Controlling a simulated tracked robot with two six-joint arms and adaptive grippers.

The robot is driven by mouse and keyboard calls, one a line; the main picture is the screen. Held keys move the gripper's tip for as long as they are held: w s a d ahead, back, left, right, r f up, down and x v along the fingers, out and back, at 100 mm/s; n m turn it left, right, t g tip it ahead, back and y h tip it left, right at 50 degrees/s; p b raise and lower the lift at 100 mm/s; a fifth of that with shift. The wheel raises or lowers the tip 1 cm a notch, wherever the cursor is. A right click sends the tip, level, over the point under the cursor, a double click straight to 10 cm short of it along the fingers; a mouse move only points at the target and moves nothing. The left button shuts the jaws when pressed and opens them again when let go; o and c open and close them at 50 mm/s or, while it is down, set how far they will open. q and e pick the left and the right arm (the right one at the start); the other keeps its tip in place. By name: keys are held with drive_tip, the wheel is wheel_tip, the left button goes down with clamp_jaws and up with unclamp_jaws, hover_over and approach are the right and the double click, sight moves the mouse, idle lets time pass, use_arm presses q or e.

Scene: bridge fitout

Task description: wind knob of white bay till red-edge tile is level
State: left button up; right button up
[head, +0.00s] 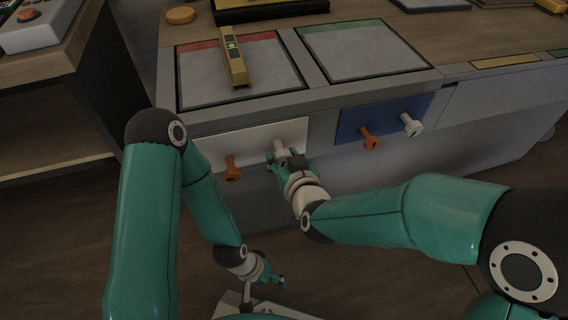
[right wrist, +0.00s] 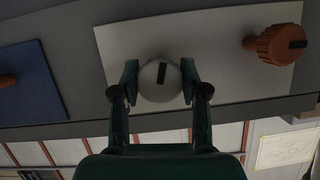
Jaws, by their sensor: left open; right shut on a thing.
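The white bay (head: 256,142) is a white panel on the front of the grey bench, with an orange knob (head: 232,168) and a white knob (head: 279,148). My right gripper (head: 284,157) is shut on the white knob. In the right wrist view the fingers press on both sides of this round knob (right wrist: 159,82), which has a dark mark; the orange knob (right wrist: 276,45) stands apart. The red-edge tile (head: 238,73) lies in the bench top above, with a yellow level tool (head: 233,58) with a green light on it. My left gripper (head: 274,281) is open and empty, low near the floor.
A green-edge tile (head: 362,50) lies to the right. Below it is a blue panel (head: 386,117) with an orange knob (head: 369,139) and a white knob (head: 411,125). A round wooden disc (head: 181,15) sits at the back left. A wooden shelf (head: 60,100) stands at left.

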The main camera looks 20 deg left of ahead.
drive_tip(key=shift+f+m+b, duration=0.25)
drive_tip(key=shift+m+b, duration=0.05)
drive_tip(key=shift+b, duration=0.1)
drive_tip(key=shift+r+y, duration=0.2)
drive_tip(key=shift+y, duration=0.1)
use_arm(q)
wheel_tip(320, 180, down, 2)
drive_tip(key=shift+f, duration=0.1)
use_arm(e)
drive_tip(key=o, duration=1.2)
drive_tip(key=shift+c, duration=0.2)
drive_tip(key=shift+r, duration=0.1)
drive_tip(key=v, duration=1.2)
drive_tip(key=shift+w+d+r, duration=0.1)
drive_tip(key=shift+w, duration=0.1)
